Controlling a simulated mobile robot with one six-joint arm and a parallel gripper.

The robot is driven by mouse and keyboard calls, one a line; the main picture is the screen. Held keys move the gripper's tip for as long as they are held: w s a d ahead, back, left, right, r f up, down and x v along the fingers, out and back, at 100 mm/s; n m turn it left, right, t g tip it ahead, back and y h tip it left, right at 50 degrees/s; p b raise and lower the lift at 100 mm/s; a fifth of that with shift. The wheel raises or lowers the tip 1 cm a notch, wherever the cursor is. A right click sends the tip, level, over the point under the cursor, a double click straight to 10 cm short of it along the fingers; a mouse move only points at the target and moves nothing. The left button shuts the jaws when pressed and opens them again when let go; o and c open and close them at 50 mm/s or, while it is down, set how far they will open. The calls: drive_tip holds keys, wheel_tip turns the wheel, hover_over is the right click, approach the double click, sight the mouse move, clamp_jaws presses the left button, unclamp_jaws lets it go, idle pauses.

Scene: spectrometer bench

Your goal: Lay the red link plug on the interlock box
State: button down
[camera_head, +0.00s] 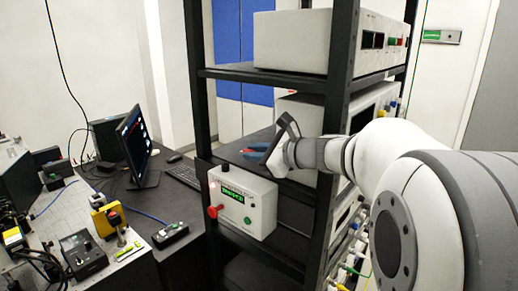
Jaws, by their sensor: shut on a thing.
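The interlock box (243,203) appears to be the pale box with a green display at the front of the rack's lower shelf. A red plug-like piece (214,211) sticks out at the lower left of its front; it looks like the red link plug. My gripper (271,151) is above and behind the box's top, with its dark fingers pointing left and down. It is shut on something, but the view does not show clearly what. A small blue and red item (257,148) shows right by the fingertips; I cannot tell whether they touch it.
The black rack post (331,130) stands close beside my arm. A white instrument (300,42) sits on the upper shelf. At left, a bench holds a monitor (137,146), a keyboard (185,176), a yellow block (106,220) and a small black box (170,235).

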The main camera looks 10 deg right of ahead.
sight(258, 185)
drive_tip(key=shift+s+d, duration=0.1)
drive_tip(key=shift+d, duration=0.15)
wheel_tip(258, 185, down, 6)
drive_tip(key=b, duration=0.6)
drive_tip(key=shift+f, duration=0.1)
drive_tip(key=shift+f+b, duration=0.45)
drive_tip(key=shift+b, duration=0.1)
idle(0.5)
drive_tip(key=c, duration=1.5)
unclamp_jaws()
drive_tip(key=shift+o, duration=0.8)
drive_tip(key=shift+f, duration=0.15)
